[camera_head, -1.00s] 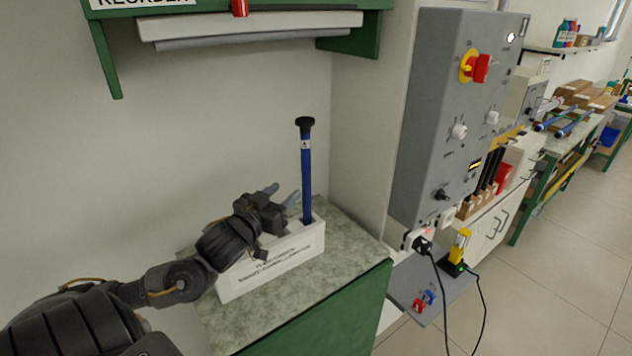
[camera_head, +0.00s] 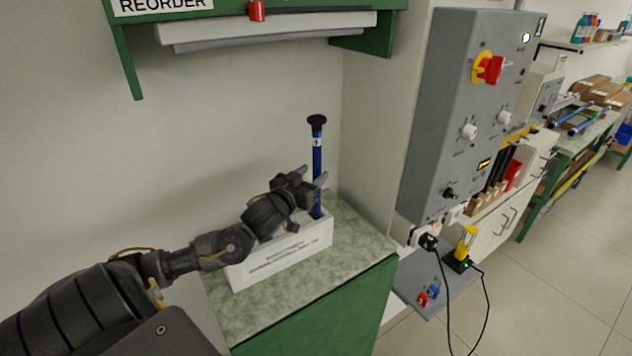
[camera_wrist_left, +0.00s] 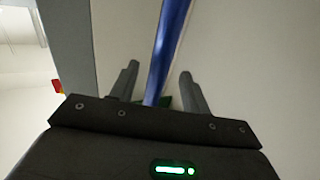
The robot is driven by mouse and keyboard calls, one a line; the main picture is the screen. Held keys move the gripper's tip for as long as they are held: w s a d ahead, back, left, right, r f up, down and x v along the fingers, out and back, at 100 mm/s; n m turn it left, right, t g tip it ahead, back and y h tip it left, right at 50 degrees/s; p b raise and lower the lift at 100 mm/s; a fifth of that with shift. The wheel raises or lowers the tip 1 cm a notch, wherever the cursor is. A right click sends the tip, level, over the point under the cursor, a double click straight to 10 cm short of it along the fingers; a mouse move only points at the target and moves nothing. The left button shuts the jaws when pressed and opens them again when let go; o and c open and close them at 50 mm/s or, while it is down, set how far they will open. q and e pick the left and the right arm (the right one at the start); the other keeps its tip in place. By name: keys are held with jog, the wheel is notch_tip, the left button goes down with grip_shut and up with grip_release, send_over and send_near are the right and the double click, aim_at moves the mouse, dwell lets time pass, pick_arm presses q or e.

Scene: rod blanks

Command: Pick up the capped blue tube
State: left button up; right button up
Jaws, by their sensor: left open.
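The capped blue tube (camera_head: 317,160) stands upright in the white box (camera_head: 290,252), with its black cap at the top. My left gripper (camera_head: 319,176) is open, with its fingers at the tube's middle height, one on either side of it in the picture. In the left wrist view the blue tube (camera_wrist_left: 168,45) runs between the two open fingers (camera_wrist_left: 157,90), with gaps showing on both sides. The tube's lower end is hidden in the box. My right gripper is not in view.
The box stands on a speckled green bench top (camera_head: 345,262) in a corner. A grey control cabinet (camera_head: 465,110) with a red knob is to the right. A green shelf (camera_head: 125,60) with a white roll-like bar hangs above. More blue rods (camera_head: 590,118) lie on a far bench.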

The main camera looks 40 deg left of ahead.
pick_arm(q)
jog(key=w, duration=0.3)
jog(key=shift+a+p, duration=0.15)
jog(key=shift+p, duration=0.15)
jog(key=shift+s, duration=0.15)
jog(key=shift+c, duration=0.6)
grip_shut()
jog(key=shift+r, duration=0.1)
